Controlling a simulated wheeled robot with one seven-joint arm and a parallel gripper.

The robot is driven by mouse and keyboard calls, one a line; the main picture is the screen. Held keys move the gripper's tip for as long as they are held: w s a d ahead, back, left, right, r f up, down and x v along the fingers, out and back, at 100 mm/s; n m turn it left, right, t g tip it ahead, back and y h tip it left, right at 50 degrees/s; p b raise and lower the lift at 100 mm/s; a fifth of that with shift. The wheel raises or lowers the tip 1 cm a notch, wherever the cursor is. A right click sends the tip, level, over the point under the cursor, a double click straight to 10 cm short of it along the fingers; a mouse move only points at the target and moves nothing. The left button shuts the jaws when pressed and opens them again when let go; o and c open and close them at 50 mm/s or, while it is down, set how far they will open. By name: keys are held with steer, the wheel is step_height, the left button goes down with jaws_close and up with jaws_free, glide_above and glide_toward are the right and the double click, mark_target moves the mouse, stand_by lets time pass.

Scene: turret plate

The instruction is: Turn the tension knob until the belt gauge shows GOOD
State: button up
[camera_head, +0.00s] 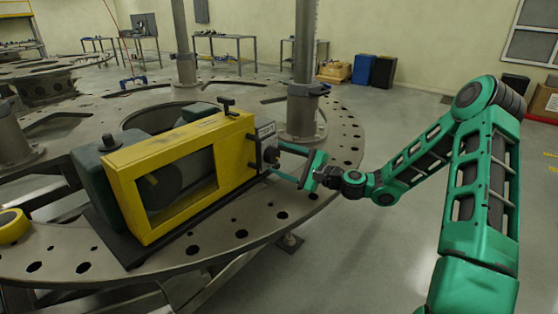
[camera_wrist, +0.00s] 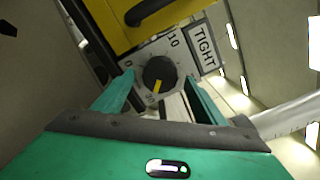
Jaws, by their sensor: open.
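The tension knob (camera_wrist: 159,73) is a round black dial with a yellow pointer, on a pale plate marked with numbers. In the wrist view its pointer aims toward the bottom of the picture, near the lower number. The belt gauge (camera_wrist: 205,46) beside it reads TIGHT. In the head view the knob (camera_head: 270,154) is on the right end of the yellow machine (camera_head: 178,128). My green gripper (camera_head: 281,160) is open, its fingers pointing at the knob. In the wrist view the fingers (camera_wrist: 160,80) are on either side of the knob; contact cannot be made out.
The machine stands on a round steel plate (camera_head: 240,215) with many holes. A steel post (camera_head: 304,70) rises just behind the gripper. A black handle (camera_wrist: 148,12) shows above the knob. A yellow roll (camera_head: 12,226) lies at the left.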

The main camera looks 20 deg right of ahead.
steer(key=shift+w+a, duration=0.4)
steer(key=shift+w, duration=0.1)
steer(key=c, duration=1.1)
steer(key=shift+o, duration=0.3)
steer(key=shift+n, duration=0.3)
steer(key=n, duration=0.4)
steer(key=shift+s+n, duration=0.1)
steer(key=shift+n, duration=1.8)
steer(key=shift+f, duration=0.1)
